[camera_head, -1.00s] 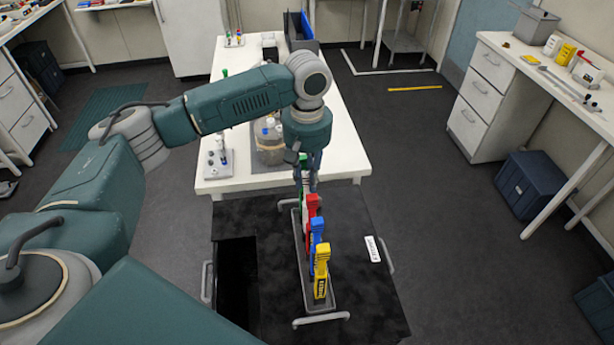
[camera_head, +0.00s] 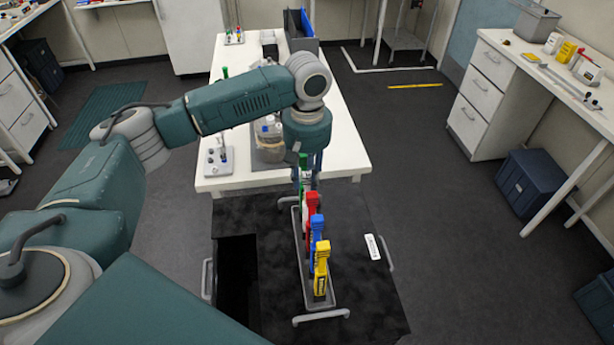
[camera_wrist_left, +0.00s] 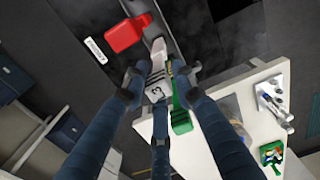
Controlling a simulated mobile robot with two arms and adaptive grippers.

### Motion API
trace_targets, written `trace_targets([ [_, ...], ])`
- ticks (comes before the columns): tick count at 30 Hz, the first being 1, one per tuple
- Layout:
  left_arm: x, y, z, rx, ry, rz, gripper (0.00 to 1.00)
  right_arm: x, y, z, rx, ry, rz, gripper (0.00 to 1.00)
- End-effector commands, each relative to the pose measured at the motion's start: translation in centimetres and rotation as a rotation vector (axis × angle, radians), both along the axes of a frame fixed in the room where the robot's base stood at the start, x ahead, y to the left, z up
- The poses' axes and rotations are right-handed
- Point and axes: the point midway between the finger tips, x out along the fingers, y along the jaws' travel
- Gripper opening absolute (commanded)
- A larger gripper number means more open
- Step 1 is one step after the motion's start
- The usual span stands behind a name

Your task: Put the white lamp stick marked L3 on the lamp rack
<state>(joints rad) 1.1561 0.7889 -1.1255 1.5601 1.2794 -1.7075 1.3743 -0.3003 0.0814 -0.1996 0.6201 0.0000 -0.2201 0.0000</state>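A white lamp stick (camera_wrist_left: 155,92) shows in the left wrist view, with a dark mark on its head that looks like L3. It stands between a red stick (camera_wrist_left: 125,35) and a green stick (camera_wrist_left: 181,122). My left gripper (camera_wrist_left: 160,76) has its fingers spread around the white stick's head, and it looks open. In the head view this gripper (camera_head: 309,165) is low over the far end of the narrow grey holder (camera_head: 331,290), which carries the row of sticks. The arm and fingers hide most of the white stick there. I cannot pick out the lamp rack for certain.
Blue (camera_head: 317,232) and yellow (camera_head: 322,260) sticks stand at the near end of the holder on a black-topped cart (camera_head: 365,300). A white label (camera_head: 373,247) lies beside it. Behind is a white table (camera_head: 340,150) with a jar (camera_head: 268,142) and a small rack (camera_head: 218,160).

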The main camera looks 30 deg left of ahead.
Motion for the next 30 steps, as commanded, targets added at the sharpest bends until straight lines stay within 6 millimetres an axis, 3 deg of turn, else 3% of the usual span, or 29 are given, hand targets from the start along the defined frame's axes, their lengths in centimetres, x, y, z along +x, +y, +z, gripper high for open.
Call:
trace_targets([
  [13,0.1,0.0,0.9,0.0,-0.003,0.0,0.4,0.0,0.2,0.0,0.002,-0.001,0.0,0.0],
  [24,0.1,-0.1,8.2,0.0,-0.004,0.0,0.4,0.0,0.1,0.0,0.001,-0.001,0.0,0.0],
  [30,0.1,-0.1,11.1,0.0,-0.003,0.0,0.4,0.0,0.1,0.0,0.001,-0.001,0.0,0.0],
])
